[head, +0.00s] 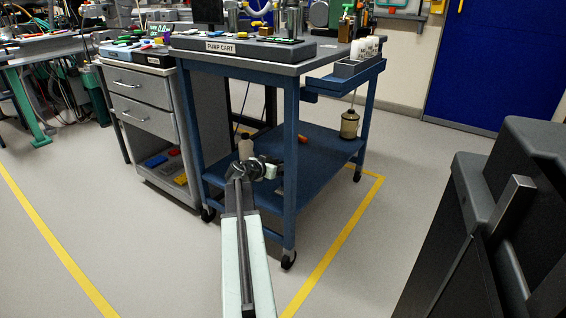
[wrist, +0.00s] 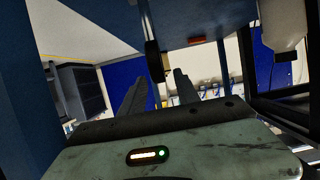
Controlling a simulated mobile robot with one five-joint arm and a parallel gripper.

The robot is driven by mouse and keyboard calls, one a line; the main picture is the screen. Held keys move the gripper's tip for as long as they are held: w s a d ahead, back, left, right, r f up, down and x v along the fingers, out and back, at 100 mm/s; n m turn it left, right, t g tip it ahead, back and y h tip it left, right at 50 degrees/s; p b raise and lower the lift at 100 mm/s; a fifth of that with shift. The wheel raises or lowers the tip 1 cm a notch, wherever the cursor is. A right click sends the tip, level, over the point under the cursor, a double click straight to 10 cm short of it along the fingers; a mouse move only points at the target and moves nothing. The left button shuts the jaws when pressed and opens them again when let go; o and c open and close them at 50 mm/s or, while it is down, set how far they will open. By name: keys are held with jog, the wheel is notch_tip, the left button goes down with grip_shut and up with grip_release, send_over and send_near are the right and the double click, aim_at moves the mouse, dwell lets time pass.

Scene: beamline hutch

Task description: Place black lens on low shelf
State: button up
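My gripper (head: 264,168) is above the cart's blue low shelf (head: 325,148), at its near left part in the head view. In the wrist view its two dark fingers (wrist: 162,74) stand apart, with no object clearly held between them. I cannot identify the black lens for certain. A dark rounded thing (wrist: 152,58) shows just beyond the left fingertip in the wrist view; I cannot tell what it is. The low shelf shows along the top of the wrist view, which looks upside down.
An orange-red piece (head: 302,138) and an amber flask (head: 349,124) stand on the low shelf. The cart's blue near leg (head: 290,170) rises close right of my arm. A grey drawer cabinet (head: 150,115) stands left.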

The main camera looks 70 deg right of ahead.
jog(key=p+v, duration=0.2)
jog(key=v, duration=0.8)
jog(key=shift+p, duration=0.35)
jog(key=w+a+f+n+t+y, duration=0.1)
jog(key=w+a+f+n+y, duration=0.2)
jog(key=w+a, duration=0.55)
jog(key=w+a+f+n+t+y, duration=0.15)
jog(key=w+a+f+n, duration=0.35)
jog(key=a, duration=0.6)
jog(key=w+a+f+n+t+y, duration=0.1)
jog(key=w+a+f+t+y, duration=0.15)
jog(key=w+a, duration=0.6)
jog(key=a+f+n+y, duration=0.1)
jog(key=a+n, duration=0.3)
jog(key=a, duration=0.9)
jog(key=w+a+f+n+g+y, duration=0.1)
jog(key=a+f+n+y, duration=0.1)
jog(key=a, duration=1.1)
jog(key=w+a+f+n+y, duration=0.1)
jog(key=a+n, duration=0.5)
jog(key=a, duration=0.7)
jog(key=f+y, duration=0.1)
jog(key=y, duration=0.1)
jog(key=shift+y, duration=0.3)
